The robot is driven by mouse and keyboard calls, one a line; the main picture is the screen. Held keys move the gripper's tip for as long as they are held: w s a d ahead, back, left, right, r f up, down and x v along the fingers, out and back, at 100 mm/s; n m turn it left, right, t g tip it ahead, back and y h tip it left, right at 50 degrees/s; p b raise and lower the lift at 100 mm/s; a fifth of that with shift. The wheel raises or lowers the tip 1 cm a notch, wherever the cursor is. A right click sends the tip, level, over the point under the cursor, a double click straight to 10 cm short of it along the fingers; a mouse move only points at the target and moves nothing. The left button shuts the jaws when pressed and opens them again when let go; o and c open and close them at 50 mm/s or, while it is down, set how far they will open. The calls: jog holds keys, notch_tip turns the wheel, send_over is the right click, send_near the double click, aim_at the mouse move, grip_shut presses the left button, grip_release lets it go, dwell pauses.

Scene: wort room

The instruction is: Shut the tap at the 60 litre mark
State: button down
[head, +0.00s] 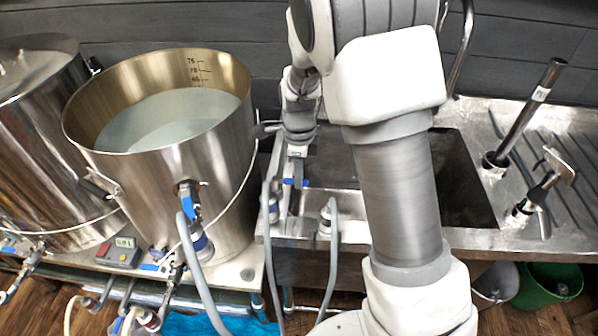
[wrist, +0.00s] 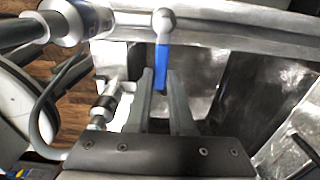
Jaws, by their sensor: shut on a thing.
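The tap's blue lever (head: 295,182) is at the sink's front left edge. In the wrist view the lever (wrist: 161,66) hangs from a silver round pivot and runs between my two fingers. My gripper (wrist: 161,88) is shut on it; in the head view my gripper (head: 295,165) points down at the tap. The steel kettle (head: 170,165) left of the sink holds cloudy, pale water (head: 165,120). Its inside scale (head: 197,70) shows 75, 70 and a lower, small mark that I cannot read surely. The water surface lies just under that lowest visible mark.
A second steel kettle (head: 40,130) stands at far left. Grey hoses (head: 333,265) hang before the bench, and one runs from the kettle's own blue-levered valve (head: 188,195). A green bucket (head: 550,284) is under the sink.

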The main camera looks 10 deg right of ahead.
dwell(0.3)
jog(key=c, duration=0.8)
grip_release()
notch_tip(320, 180, up, 18)
jog(key=shift+f+p, duration=0.25)
jog(key=shift+p, duration=0.75)
